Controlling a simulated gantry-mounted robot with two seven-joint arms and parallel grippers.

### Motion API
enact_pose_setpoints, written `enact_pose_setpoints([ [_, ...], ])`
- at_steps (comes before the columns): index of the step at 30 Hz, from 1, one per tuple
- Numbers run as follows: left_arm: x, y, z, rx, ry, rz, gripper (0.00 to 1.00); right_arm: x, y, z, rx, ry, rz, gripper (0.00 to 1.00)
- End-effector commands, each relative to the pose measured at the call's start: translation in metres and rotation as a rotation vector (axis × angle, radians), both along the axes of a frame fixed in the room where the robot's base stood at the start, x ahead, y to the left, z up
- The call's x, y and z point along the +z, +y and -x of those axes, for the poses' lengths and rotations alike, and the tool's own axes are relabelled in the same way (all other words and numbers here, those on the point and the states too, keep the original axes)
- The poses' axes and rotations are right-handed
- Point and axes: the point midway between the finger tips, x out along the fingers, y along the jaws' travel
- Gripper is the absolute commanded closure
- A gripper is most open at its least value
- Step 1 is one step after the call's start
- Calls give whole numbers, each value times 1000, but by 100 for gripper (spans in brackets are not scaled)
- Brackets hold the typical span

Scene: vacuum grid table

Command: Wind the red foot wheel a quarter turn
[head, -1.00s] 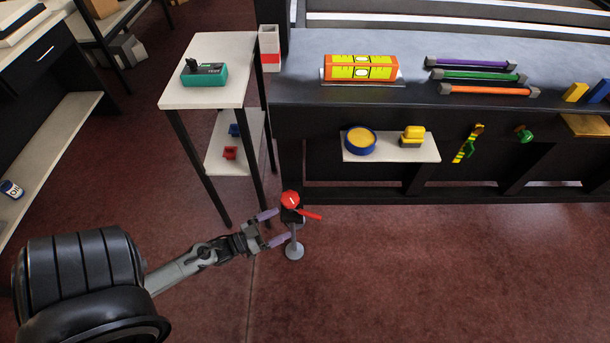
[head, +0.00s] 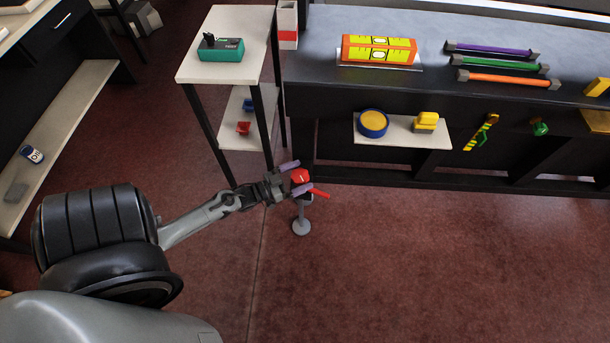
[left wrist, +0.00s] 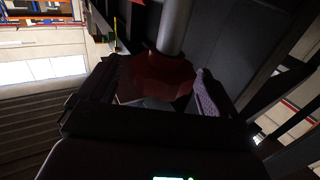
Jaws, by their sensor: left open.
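The red foot wheel (head: 300,176) sits low by the left end of the dark table, above a grey stem and round foot pad (head: 301,227). A red pointer (head: 319,193) sticks out to its right. My left gripper (head: 292,179) is open with its purple fingers on either side of the wheel. In the left wrist view the dark red wheel (left wrist: 165,75) lies between the two fingers (left wrist: 160,88), with the grey stem beyond it. I cannot tell whether the fingers touch the wheel. My right gripper is not in view.
The dark table (head: 400,97) stands behind the wheel, with a small white shelf (head: 396,138) on its front. A white-topped side stand (head: 252,25) with black legs is close on the left. The floor to the right is clear.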

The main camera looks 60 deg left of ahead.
Motion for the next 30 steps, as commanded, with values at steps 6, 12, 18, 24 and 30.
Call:
enact_pose_setpoints([
  [6, -1, -2, -20, 0, 1, 1, 8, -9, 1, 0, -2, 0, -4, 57],
  [12, 0, -2, -26, 0, 1, 1, 8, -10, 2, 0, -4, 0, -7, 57],
  [18, 0, -2, -25, 0, 1, 1, 8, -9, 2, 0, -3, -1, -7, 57],
  [24, 0, -2, -25, 0, 1, 1, 39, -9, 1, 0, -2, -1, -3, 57],
  [30, 0, -2, -25, -1, 1, 1, 59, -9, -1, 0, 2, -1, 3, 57],
])
